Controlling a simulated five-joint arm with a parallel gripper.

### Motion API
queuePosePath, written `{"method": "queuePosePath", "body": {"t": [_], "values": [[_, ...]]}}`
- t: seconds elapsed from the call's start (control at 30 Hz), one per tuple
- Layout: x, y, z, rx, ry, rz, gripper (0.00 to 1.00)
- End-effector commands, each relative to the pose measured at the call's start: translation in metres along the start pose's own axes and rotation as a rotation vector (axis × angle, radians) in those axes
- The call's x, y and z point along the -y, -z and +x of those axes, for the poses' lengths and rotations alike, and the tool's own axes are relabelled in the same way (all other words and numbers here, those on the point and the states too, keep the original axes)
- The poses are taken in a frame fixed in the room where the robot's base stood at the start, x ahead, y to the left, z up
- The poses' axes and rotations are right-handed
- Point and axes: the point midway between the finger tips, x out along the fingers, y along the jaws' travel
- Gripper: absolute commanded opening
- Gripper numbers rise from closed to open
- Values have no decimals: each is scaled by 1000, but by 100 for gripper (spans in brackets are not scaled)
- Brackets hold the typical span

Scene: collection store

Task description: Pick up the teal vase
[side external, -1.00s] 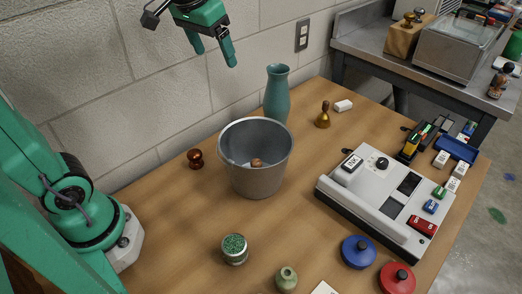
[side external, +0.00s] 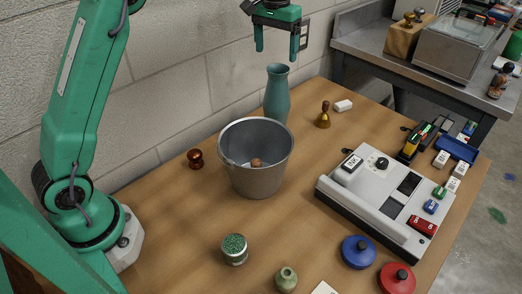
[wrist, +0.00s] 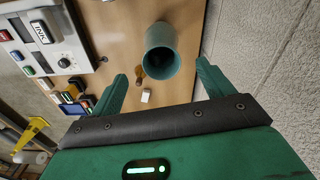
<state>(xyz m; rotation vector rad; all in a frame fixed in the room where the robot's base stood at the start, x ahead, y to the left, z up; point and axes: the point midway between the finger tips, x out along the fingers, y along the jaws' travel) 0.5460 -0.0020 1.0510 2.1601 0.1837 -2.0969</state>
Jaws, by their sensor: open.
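The teal vase (side external: 277,92) stands upright on the wooden table behind the metal bucket, close to the wall; the bucket hides its lower part in the side view. In the wrist view the vase (wrist: 162,52) shows its round open mouth ahead of the fingers. My gripper (side external: 277,56) is open and empty. It hangs in the air above the vase, with its fingers pointing down. In the wrist view my gripper (wrist: 160,85) has a finger on either side, with the vase mouth a little beyond the gap.
A grey metal bucket (side external: 256,175) with a small brown item inside stands in front of the vase. A brass bell-shaped item (side external: 323,116) and a white block (side external: 343,105) are to its right. The wall (side external: 180,90) runs close behind. A grey console (side external: 385,200) stands at right.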

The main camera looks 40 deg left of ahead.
Motion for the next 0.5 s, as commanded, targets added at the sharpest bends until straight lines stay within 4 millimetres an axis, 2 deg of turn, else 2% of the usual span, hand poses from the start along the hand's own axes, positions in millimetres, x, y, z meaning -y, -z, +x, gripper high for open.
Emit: {"method": "queuePosePath", "body": {"t": [0.2,0.5], "values": [[-3,14,15,27,5,-10,80],[-3,15,20,31,6,-12,80]]}}
